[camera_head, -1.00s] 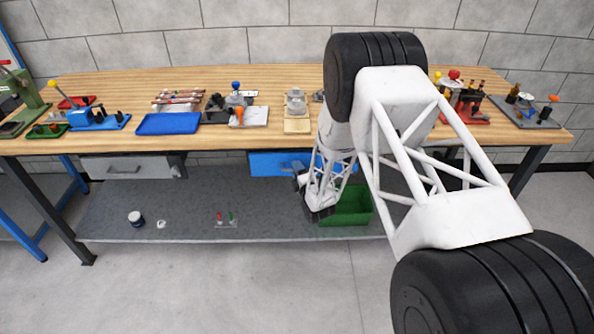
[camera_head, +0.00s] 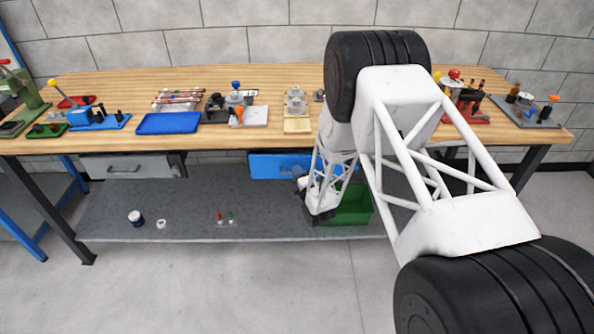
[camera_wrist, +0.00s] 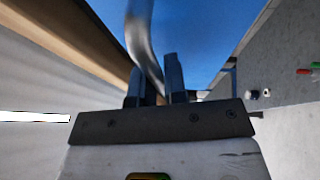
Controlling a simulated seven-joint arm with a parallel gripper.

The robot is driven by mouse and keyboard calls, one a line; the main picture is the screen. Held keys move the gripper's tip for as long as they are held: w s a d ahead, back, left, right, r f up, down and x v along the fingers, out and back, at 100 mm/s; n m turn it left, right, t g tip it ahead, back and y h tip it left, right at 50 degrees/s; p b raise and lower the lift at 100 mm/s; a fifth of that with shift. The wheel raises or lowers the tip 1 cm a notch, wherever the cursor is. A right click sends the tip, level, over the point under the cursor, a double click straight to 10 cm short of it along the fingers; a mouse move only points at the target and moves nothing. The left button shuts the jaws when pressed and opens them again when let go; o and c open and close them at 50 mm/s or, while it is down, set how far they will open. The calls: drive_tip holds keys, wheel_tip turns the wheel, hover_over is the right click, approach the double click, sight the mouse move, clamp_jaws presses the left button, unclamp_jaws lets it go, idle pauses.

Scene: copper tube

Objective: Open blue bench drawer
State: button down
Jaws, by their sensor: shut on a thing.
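The blue bench drawer (camera_head: 268,165) sits under the workbench top, partly hidden by my arm in the head view. Its blue front (camera_wrist: 206,40) fills the upper middle of the wrist view. A curved metal handle (camera_wrist: 141,38) stands out from that front. My gripper (camera_wrist: 158,80) is shut on the handle, with one dark finger on each side of it. In the head view the gripper is mostly hidden behind my arm. I cannot tell exactly how far the drawer stands out.
A grey drawer (camera_head: 126,167) hangs under the bench at the left. A green bin (camera_head: 352,206) stands on the lower shelf (camera_head: 190,200), close to my arm. The wooden bench top (camera_head: 300,140) bears several tools and fixtures. The floor in front is clear.

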drive_tip(key=s, duration=2.4)
drive_tip(key=c, duration=1.2)
unclamp_jaws()
drive_tip(key=shift+v, duration=3.85)
